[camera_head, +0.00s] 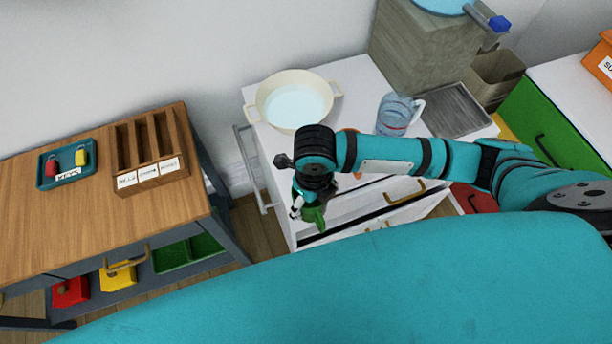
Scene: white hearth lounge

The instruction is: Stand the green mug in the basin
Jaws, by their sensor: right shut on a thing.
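The cream two-handled basin (296,77) stands on the white counter (357,82), with pale blue water showing inside. My right gripper (309,197) is below the basin in the view, at the counter's front left corner. It is shut on a green thing, which looks like the green mug (316,217). Most of the mug is hidden by my gripper and wrist, so its tilt cannot be told. The mug is apart from the basin. My left gripper is not in view.
A clear jug (394,117) stands right of the basin, beside a grey ribbed tray (457,110). A grey wooden block (425,50) stands behind. A towel rail (250,168) is on the counter's left side. A wooden table (85,215) at left holds a slotted organizer (150,150).

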